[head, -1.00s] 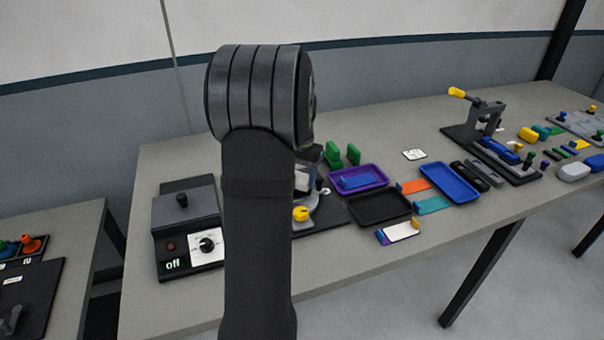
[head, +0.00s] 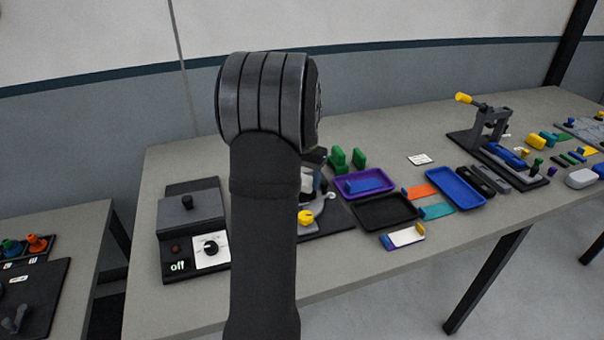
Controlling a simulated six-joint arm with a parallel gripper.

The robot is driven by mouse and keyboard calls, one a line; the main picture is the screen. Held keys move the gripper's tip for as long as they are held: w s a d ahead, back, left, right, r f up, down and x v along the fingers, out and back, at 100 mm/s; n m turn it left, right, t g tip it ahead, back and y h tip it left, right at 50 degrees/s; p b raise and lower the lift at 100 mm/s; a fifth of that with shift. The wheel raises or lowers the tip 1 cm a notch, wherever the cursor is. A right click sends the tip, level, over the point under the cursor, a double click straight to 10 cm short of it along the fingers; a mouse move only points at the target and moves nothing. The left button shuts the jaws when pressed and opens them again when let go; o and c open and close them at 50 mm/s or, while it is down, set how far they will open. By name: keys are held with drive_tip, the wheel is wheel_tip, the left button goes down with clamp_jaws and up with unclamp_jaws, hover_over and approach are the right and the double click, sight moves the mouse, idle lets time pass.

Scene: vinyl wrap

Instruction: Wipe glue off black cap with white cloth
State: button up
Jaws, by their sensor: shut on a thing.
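My own arm stands upright in the middle of the head view and blocks much of the table behind it. My gripper's fingers are hidden behind the arm. A small white thing (head: 306,183) shows just right of the arm, by a dark fixture; I cannot tell whether it is the white cloth. No black cap and no glue can be made out. A white flat piece with a blue end and a yellow end (head: 404,236) lies near the table's front edge.
A purple tray (head: 386,188), a black tray (head: 411,201) and a blue tray (head: 455,187) lie right of the arm. A control box (head: 190,249) reading "off" stands left. A yellow knob (head: 306,217) shows beside my arm. A lever press (head: 488,125) stands at the back right.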

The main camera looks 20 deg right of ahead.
drive_tip(key=shift+s, duration=0.95)
drive_tip(key=shift+s+r, duration=0.15)
drive_tip(key=shift+r, duration=0.6)
drive_tip(key=shift+s+r, duration=0.15)
drive_tip(key=shift+r, duration=3.15)
drive_tip(key=s+d+f+m, duration=0.1)
drive_tip(key=s+d+m, duration=0.2)
drive_tip(key=s, duration=0.6)
drive_tip(key=s+d+f+m, duration=0.1)
drive_tip(key=s+d+m, duration=0.15)
drive_tip(key=s, duration=0.75)
drive_tip(key=s+d+f+m, duration=0.2)
drive_tip(key=s+m, duration=0.2)
drive_tip(key=s, duration=0.5)
hover_over(346, 252)
drive_tip(key=shift+n, duration=0.25)
wheel_tip(346, 252, down, 6)
drive_tip(key=shift+f, duration=2.2)
